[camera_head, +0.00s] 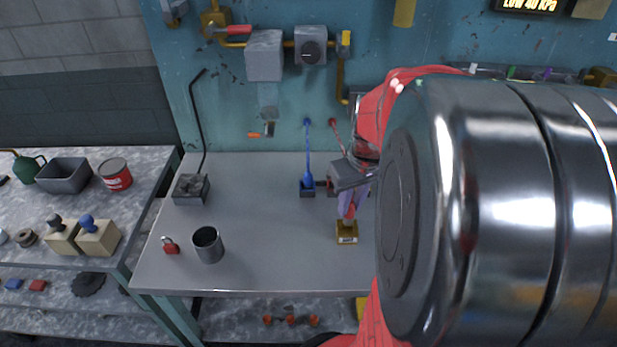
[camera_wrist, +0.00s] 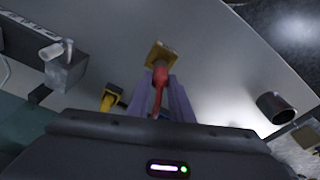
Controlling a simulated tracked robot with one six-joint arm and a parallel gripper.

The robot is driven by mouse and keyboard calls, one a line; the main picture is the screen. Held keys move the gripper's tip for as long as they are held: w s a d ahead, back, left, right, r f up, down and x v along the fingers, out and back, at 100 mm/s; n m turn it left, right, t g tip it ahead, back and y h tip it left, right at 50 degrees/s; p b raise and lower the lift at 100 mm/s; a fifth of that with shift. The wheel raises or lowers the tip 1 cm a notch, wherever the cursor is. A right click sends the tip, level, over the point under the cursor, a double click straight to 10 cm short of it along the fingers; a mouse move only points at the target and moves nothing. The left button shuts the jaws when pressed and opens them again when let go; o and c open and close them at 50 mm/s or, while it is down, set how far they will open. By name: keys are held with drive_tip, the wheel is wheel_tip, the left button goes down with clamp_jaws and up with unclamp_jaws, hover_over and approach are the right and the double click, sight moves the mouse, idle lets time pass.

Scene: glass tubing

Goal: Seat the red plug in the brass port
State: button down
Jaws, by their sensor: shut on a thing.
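My gripper (camera_wrist: 166,92) has purple fingers and is shut on the red plug (camera_wrist: 158,94). The plug points away from the wrist camera, toward the brass port (camera_wrist: 160,50). Its far end overlaps the near edge of the port block in that view. In the head view, the brass port (camera_head: 347,239) is a small labelled block near the front of the grey bench. My gripper (camera_head: 347,208) is just above it, pointing down. I cannot tell whether the plug touches the port or is inside it. My arm hides the bench to the right.
A blue-handled tool (camera_head: 307,180) stands in a dark holder behind the port. A dark metal cup (camera_head: 208,245), a red padlock (camera_head: 170,246) and a block with a bent rod (camera_head: 191,189) stand to the left. The bench (camera_head: 265,265) is clear between cup and port.

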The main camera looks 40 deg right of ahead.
sight(351, 207)
drive_tip(key=shift+f, duration=1.85)
drive_tip(key=shift+f, duration=0.1)
drive_tip(key=c, duration=1.6)
unclamp_jaws()
drive_tip(key=r, duration=0.4)
drive_tip(key=s+r, duration=0.1)
drive_tip(key=r, duration=0.7)
drive_tip(key=shift+s+a, duration=0.2)
drive_tip(key=shift+s, duration=0.2)
drive_tip(key=shift+a, duration=0.1)
